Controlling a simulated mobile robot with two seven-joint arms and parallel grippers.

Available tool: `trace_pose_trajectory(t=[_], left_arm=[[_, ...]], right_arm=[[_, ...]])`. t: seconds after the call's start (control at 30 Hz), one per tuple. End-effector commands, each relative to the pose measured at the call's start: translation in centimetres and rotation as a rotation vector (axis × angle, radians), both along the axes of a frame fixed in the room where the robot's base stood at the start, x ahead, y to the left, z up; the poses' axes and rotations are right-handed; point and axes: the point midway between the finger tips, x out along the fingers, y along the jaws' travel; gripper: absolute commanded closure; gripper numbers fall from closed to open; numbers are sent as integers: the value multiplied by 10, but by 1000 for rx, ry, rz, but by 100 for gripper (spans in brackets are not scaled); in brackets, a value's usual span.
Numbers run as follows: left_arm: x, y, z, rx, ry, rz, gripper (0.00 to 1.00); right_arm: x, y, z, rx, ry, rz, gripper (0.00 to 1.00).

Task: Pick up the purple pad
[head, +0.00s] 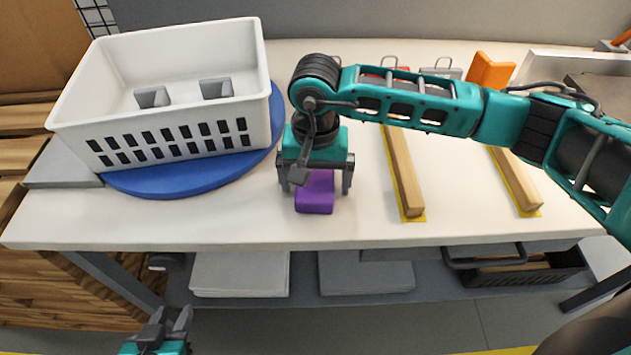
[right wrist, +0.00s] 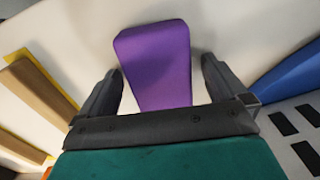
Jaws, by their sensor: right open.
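The purple pad (head: 315,193) lies on the white table, in front of the basket's right side. In the right wrist view the purple pad (right wrist: 157,62) lies between the two fingers, with a gap on each side. My right gripper (head: 315,187) is open over the pad, one finger to each side of it; the same gripper (right wrist: 163,85) shows no visible contact in the wrist view. My left gripper (head: 171,322) is low at the bottom left, below the table's front edge, with its fingers apart and nothing between them.
A white basket (head: 180,82) with grey blocks inside stands on a blue disc (head: 185,181) at the left. Two wooden strips (head: 404,176) (head: 518,181) on yellow pieces lie to the right. An orange piece (head: 491,71) is at the back. White table (head: 250,222) is bare along the front.

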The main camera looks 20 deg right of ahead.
Motion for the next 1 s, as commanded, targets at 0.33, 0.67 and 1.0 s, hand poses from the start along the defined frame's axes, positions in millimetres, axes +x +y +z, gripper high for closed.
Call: trace_pose_trajectory(t=[0.33, 0.67, 1.0], left_arm=[[0, 0, 0, 0, 0, 0, 62], [0, 0, 0, 0, -1, 0, 62], [1, 0, 0, 0, -1, 0, 62]], right_arm=[[0, 0, 0, 0, 0, 0, 19], [0, 0, 0, -1, 0, 0, 51], [0, 0, 2, 0, 0, 0, 56]])
